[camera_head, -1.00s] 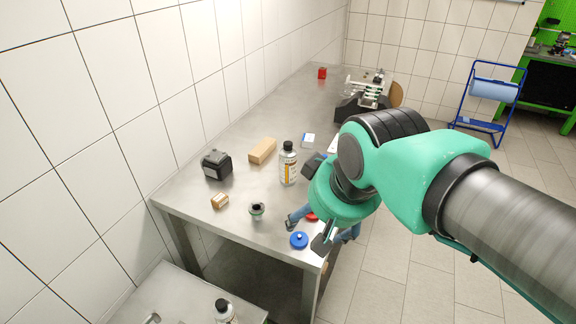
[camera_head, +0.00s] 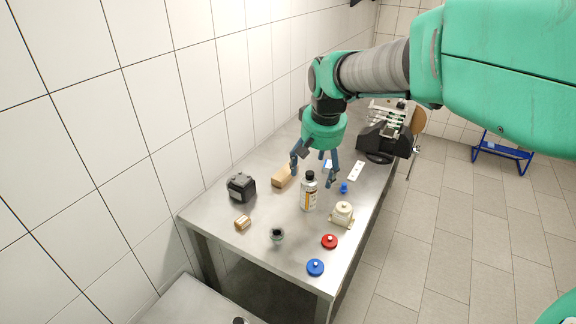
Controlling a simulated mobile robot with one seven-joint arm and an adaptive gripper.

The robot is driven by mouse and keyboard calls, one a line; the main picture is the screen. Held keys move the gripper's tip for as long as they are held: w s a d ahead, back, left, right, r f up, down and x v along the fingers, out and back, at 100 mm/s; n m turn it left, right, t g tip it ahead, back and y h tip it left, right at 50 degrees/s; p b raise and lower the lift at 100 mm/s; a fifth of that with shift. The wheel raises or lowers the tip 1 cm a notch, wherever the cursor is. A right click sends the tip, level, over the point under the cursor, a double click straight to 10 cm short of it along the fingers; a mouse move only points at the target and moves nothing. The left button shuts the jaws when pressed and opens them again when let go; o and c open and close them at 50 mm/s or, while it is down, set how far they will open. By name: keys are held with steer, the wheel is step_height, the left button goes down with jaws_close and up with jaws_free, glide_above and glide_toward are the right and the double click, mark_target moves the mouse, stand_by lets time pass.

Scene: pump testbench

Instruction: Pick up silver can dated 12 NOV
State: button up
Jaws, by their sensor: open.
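A silver can (camera_head: 309,194) with a black cap and a white and orange label stands upright on the metal table (camera_head: 215,212). Its date is too small to read. My gripper (camera_head: 312,178) is open and empty, its fingers pointing down, seen left and right of the can's cap. The fingertips are at about cap height in the picture; I cannot tell whether they are around the can or behind it. The black cap of another container (camera_head: 239,321) just shows at the bottom edge, its body cut off.
A tan block (camera_head: 282,177) lies close by the left finger. A black box (camera_head: 241,187), small brown box (camera_head: 243,223), dark-topped cup (camera_head: 277,236), cream jar (camera_head: 342,214), red lid (camera_head: 329,241) and blue lid (camera_head: 315,267) surround the can. A dark machine (camera_head: 385,138) stands behind right.

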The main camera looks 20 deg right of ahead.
steer(key=w+d+f+p, duration=0.2)
steer(key=w+p, duration=0.1)
steer(key=w, duration=0.5)
steer(key=m+g+p, duration=0.1)
steer(key=g+p, duration=0.2)
steer(key=p, duration=0.4)
glide_above(309, 178)
steer(key=w, duration=0.2)
steer(key=f, duration=1.2)
steer(key=shift+s+d+f, duration=0.2)
steer(key=shift+d+f, duration=0.1)
steer(key=shift+f, duration=0.05)
steer(key=shift+w+d+f+m, duration=0.15)
steer(key=shift+w+f+m, duration=0.15)
steer(key=shift+f, duration=0.1)
steer(key=shift+s+f, duration=0.1)
steer(key=shift+f, duration=0.05)
steer(key=shift+f+p, duration=0.4)
steer(key=shift+f, duration=3.8)
